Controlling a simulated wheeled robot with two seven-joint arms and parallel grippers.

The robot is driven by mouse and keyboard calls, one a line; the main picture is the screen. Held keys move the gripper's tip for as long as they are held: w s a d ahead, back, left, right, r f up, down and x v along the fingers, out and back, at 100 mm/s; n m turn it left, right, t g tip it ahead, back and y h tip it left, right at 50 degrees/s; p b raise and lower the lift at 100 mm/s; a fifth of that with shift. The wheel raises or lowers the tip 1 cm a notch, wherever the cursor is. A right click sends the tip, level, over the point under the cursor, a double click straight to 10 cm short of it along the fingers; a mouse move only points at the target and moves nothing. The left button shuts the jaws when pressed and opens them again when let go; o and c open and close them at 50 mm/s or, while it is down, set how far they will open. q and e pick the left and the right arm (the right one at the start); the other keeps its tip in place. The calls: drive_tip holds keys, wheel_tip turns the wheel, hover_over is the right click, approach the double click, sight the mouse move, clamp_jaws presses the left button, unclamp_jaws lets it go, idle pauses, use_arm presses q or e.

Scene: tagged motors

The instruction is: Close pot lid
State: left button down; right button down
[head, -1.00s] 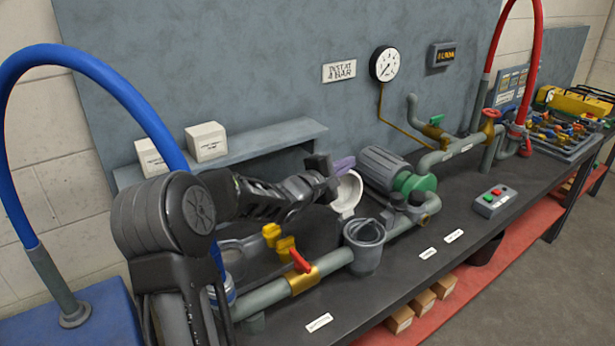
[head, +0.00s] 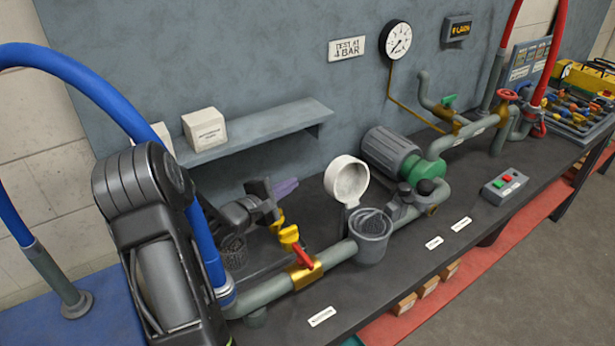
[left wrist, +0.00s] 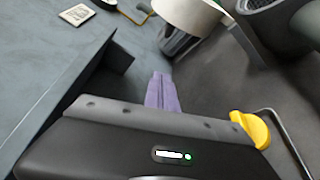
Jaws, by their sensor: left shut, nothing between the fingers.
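The grey strainer pot (head: 371,233) sits on the pipe run on the bench. Its round white lid (head: 347,180) stands open, upright at the pot's back edge. The lid's edge and the grey pot also show at the top of the left wrist view, the lid (left wrist: 190,14) left of the pot (left wrist: 262,22). My left gripper (head: 287,187), with purple fingertips, is shut and empty, to the left of the lid and apart from it. The purple fingers (left wrist: 161,93) are together in the left wrist view. My right gripper is not in view.
A red-handled valve (head: 303,256) and yellow fittings (head: 288,236) are close below my left gripper. A grey shelf (head: 255,133) with white boxes is behind it. The green-ended pump motor (head: 400,155) stands right of the lid. The bench front is mostly clear.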

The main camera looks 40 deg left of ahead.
sight(345, 178)
use_arm(q)
drive_tip(key=w+d+b, duration=0.3)
drive_tip(key=w+b, duration=0.4)
drive_tip(key=w, duration=0.1)
drive_tip(key=shift+w+b, duration=0.35)
drive_tip(key=shift+w, duration=0.05)
drive_tip(key=shift+d+r, duration=0.1)
drive_tip(key=shift+r, duration=0.05)
